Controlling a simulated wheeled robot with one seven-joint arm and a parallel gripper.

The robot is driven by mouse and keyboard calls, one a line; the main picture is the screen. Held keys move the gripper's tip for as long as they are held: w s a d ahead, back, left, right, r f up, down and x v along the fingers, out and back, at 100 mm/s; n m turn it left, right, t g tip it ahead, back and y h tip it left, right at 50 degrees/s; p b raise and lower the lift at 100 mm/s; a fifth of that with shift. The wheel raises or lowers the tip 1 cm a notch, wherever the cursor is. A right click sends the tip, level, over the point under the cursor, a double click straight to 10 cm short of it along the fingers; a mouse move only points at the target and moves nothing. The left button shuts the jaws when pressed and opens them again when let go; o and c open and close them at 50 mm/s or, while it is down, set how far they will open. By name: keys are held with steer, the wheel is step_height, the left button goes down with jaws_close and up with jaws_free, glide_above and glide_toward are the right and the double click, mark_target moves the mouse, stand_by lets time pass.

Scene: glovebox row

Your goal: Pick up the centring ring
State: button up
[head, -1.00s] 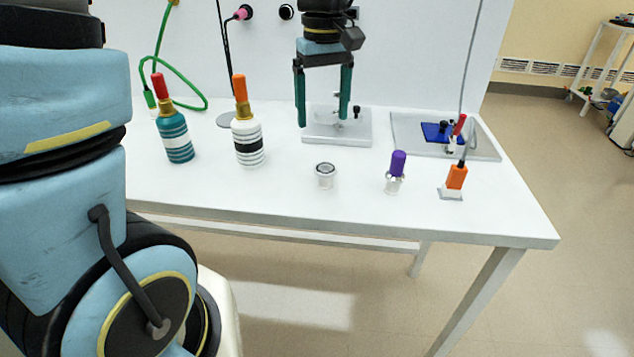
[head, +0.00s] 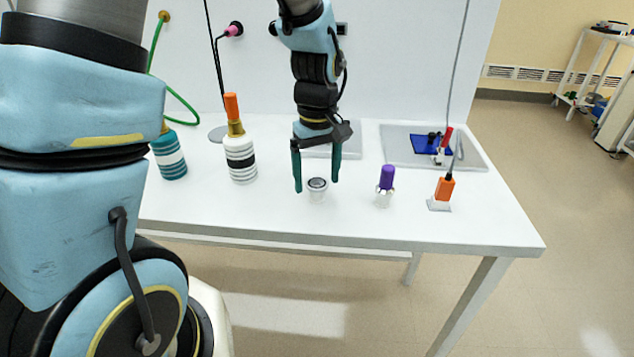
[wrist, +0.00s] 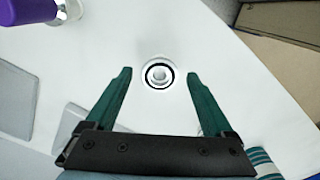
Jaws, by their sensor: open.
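The centring ring (head: 317,184), a small ring with a dark band, sits on top of a short pale, clear-looking holder (head: 317,196) on the white table. In the wrist view the ring (wrist: 159,63) shows from above as a grey ring with a black band and a pale centre. My gripper (head: 317,185) points down, open and empty, its two green fingers spread to either side of the ring in the picture. In the wrist view the fingertips (wrist: 158,72) flank the ring with gaps on both sides. I cannot tell how far above it they are.
A purple-capped vial (head: 386,186) and an orange-topped piece (head: 442,193) with a cable stand to the right. A white bottle with an orange cap (head: 239,158) and a teal bottle (head: 170,157) stand to the left. A grey tray (head: 468,158) lies at the back right. The front table strip is clear.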

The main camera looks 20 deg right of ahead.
jaws_close()
stand_by(0.7)
